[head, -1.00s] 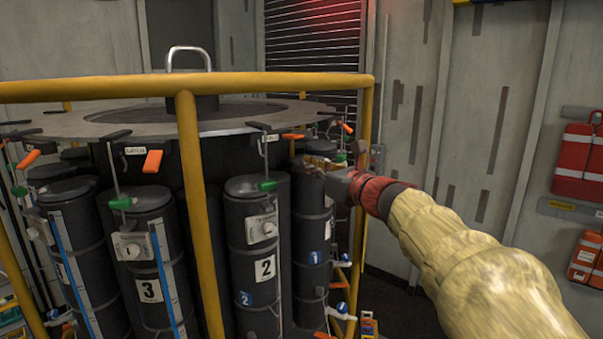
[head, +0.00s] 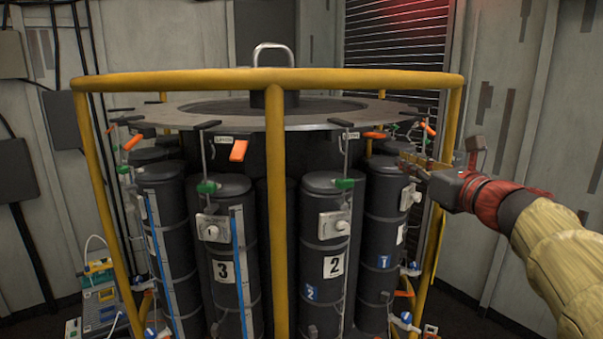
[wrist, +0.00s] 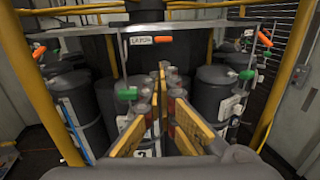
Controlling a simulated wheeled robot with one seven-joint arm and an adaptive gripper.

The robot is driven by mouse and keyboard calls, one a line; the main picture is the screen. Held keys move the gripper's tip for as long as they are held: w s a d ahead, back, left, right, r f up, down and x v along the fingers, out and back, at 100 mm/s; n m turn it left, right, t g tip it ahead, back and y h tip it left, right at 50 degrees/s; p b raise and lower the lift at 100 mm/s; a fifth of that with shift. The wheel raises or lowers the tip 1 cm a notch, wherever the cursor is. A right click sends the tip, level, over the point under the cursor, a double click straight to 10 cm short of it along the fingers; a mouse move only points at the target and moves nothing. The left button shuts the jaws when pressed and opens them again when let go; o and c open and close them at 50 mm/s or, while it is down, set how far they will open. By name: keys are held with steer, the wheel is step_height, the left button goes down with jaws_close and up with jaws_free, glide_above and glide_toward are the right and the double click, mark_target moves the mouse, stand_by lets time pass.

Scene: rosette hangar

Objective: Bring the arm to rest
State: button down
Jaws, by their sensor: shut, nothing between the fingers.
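My arm, in a tan fabric sleeve with a red cuff, reaches in from the right of the head view. My gripper (head: 408,160) is at the right side of the yellow rail, near the tops of the dark canisters. In the wrist view my gripper (wrist: 163,82) has yellow-faced fingers pointing forward at the canister rack; it is shut and holds nothing. The dark canister numbered 2 (head: 325,225) stands left of it and the canister numbered 1 (head: 384,225) stands just below it. I cannot tell whether the gripper touches anything.
A yellow guard rail (head: 350,80) rings the rack and its flat grey top ring (head: 200,115). Orange tags and green handles stick out around it. The canister numbered 3 (head: 222,290) is at the front. A stack of cases (head: 100,305) stands at the lower left.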

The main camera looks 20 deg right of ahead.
steer(key=s+a+f+n+g+b, duration=0.4)
steer(key=s+f+n, duration=0.5)
steer(key=f, duration=0.9)
steer(key=s+a+f+n+g+h+b, duration=0.1)
steer(key=s+a+f+n+g+b, duration=0.3)
steer(key=s+a+f+n+b, duration=0.4)
steer(key=s+a+f+n+g+b, duration=0.4)
steer(key=s+a+f+n+b, duration=0.4)
steer(key=f+n, duration=1)
step_height(320, 180, down, 11)
steer(key=shift+s+f+h+b, duration=0.15)
steer(key=shift+s+h+b, duration=0.15)
steer(key=shift+s+b, duration=0.4)
